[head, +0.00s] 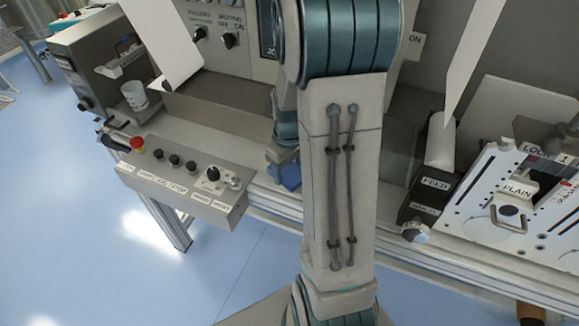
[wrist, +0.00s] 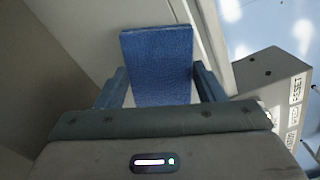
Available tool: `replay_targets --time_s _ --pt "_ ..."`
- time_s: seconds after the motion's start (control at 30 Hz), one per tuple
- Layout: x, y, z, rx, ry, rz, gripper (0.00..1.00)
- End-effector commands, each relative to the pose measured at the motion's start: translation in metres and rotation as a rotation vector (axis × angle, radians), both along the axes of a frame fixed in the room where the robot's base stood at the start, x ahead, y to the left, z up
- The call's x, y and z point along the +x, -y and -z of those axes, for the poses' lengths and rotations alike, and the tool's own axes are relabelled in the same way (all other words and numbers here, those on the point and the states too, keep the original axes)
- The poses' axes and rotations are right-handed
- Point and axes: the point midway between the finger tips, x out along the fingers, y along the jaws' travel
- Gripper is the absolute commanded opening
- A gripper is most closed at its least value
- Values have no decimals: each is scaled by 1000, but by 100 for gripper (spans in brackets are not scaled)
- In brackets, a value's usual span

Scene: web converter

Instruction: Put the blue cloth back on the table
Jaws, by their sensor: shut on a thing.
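The blue cloth (wrist: 158,52) is a flat, textured blue rectangle in the wrist view, between the two fingers of my gripper (wrist: 160,88). My gripper is shut on it, and the cloth sticks out past the fingertips. In the head view only a small blue part of the cloth (head: 288,176) shows beside my arm, close to the front edge of the grey table (head: 215,137). My arm hides most of my gripper there. In the wrist view the pale table surface (wrist: 88,38) lies behind the cloth; I cannot tell whether they touch.
A control box (head: 185,182) with a red button (head: 137,144) stands at the table's front left; it is at the right in the wrist view (wrist: 275,85). A white cup (head: 134,96) is at the back left.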

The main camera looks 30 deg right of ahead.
Motion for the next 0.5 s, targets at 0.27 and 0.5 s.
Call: replay_targets --time_s 0.27,0.5 --pt "0 0 3 0 0 0 84" --pt "0 0 2 0 0 0 84"
